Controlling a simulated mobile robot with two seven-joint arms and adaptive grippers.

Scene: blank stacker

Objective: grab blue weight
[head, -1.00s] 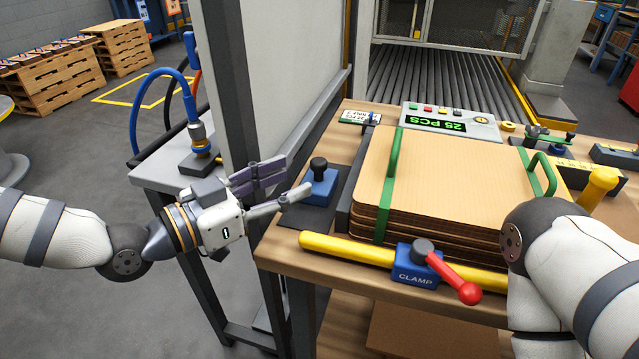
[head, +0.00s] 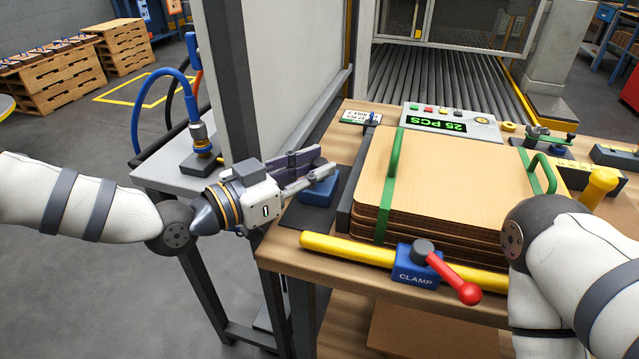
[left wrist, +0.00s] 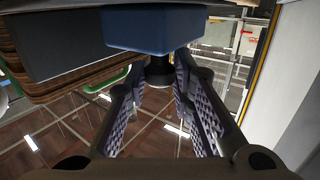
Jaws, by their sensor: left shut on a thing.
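The blue weight (head: 320,190) is a blue block with a dark knob on top. In the head view it stands on the dark mat at the left end of the workbench, and my gripper hides most of its knob. My left gripper (head: 316,169) is at the weight, its fingers shut around the knob. In the left wrist view the blue block (left wrist: 153,30) is at the top, with the dark knob (left wrist: 159,72) between the fingers of my left gripper (left wrist: 160,82). My right gripper is out of the picture; only my right arm shows in the head view.
A stack of brown sheets (head: 455,185) with green straps lies right of the weight. A grey panel (head: 275,80) stands behind my left gripper. A blue clamp (head: 415,270) with a red handle and a yellow bar (head: 345,246) run along the bench's front edge.

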